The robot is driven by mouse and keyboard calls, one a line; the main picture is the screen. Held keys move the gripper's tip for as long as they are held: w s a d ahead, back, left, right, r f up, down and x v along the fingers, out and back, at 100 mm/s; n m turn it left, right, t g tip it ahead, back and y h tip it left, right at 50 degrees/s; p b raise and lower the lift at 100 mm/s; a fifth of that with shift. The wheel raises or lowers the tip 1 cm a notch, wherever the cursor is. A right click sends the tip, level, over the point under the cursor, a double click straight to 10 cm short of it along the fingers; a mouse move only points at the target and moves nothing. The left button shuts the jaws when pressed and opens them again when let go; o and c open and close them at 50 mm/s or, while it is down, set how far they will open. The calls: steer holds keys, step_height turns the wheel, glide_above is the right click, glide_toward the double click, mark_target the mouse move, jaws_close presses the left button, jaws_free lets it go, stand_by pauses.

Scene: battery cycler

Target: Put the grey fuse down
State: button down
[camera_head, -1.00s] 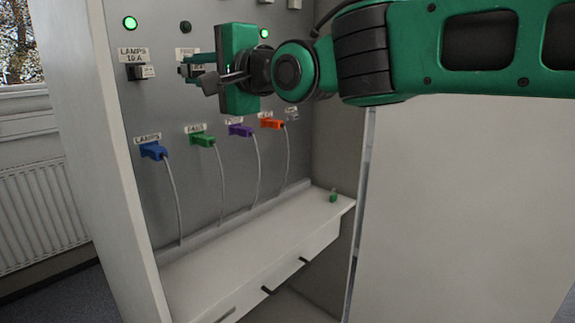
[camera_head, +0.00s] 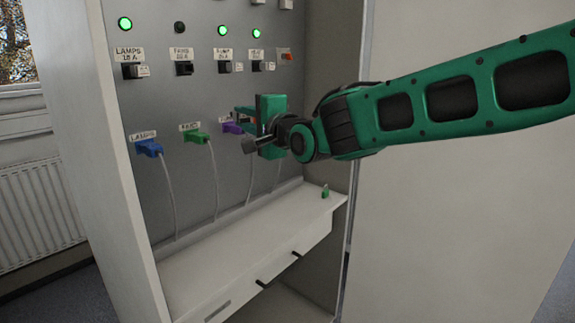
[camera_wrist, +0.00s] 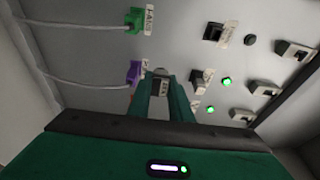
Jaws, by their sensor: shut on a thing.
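My gripper (camera_head: 247,128) is in front of the grey panel in the head view, over the orange plug's place and above the white shelf (camera_head: 215,262). In the wrist view its green fingers (camera_wrist: 160,90) are shut on the grey fuse (camera_wrist: 158,84), which shows as a small grey block between the tips. In the head view the fuse is hard to make out among the fingers. The held fuse is in the air, well above the shelf.
A small green object (camera_head: 325,191) stands at the shelf's right end; the rest of the shelf top looks bare. Blue (camera_head: 149,148), green (camera_head: 195,136) and purple (camera_head: 233,128) plugs with hanging cables line the panel. Black fuse holders (camera_head: 184,69) sit above. A side wall (camera_head: 333,110) closes the right.

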steer(key=w+d+f+m+t+h, duration=0.2)
steer(key=w+d+f+h, duration=0.1)
steer(key=w+d+f, duration=0.5)
steer(key=w+d+f+m+t+h, duration=0.1)
steer(key=w+d+f+m+h, duration=0.2)
steer(key=d+f, duration=1.05)
steer(key=w+d+f+m+t+h, duration=0.15)
steer(key=d+f+h, duration=0.25)
steer(key=d+f, duration=0.95)
steer(key=s+d+f, duration=0.2)
steer(key=s+f, duration=0.2)
steer(key=f, duration=0.2)
steer(key=s+d+f, duration=0.2)
steer(key=s+f, duration=0.2)
steer(key=f, duration=0.3)
steer(key=shift+s+d+f+m+g+h, duration=0.25)
steer(key=shift+s+m+g+h, duration=0.15)
steer(key=shift+m+g, duration=0.05)
